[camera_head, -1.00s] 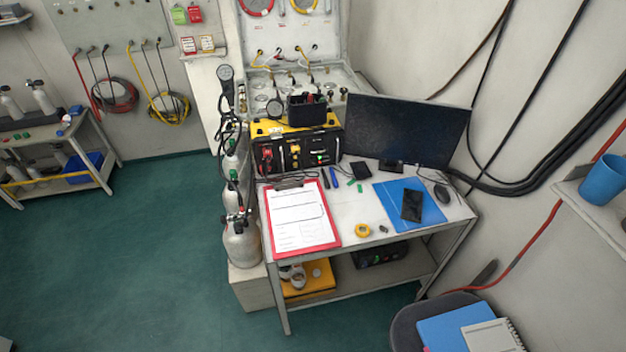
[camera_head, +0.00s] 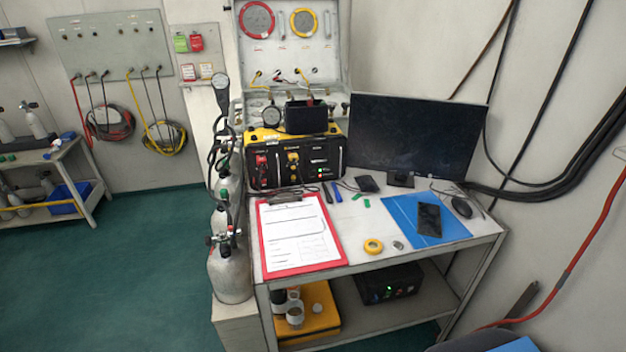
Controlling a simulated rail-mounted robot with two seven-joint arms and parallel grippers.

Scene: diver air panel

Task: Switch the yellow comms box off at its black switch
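The yellow comms box (camera_head: 293,160) stands at the back left of the desk, with a yellow top edge and a black front panel. The panel carries a red part at its left, a yellow knob in the middle and small lit green and red lights at its right. The black switch is too small to make out for certain. A black open bin (camera_head: 306,117) sits on top of the box. Neither of my grippers shows in the head view.
The desk (camera_head: 345,219) holds a red clipboard (camera_head: 297,233), a monitor (camera_head: 416,136), a blue folder with a phone, a mouse and a yellow tape roll (camera_head: 373,246). Gas cylinders (camera_head: 229,272) stand against its left side. An open panel case is behind.

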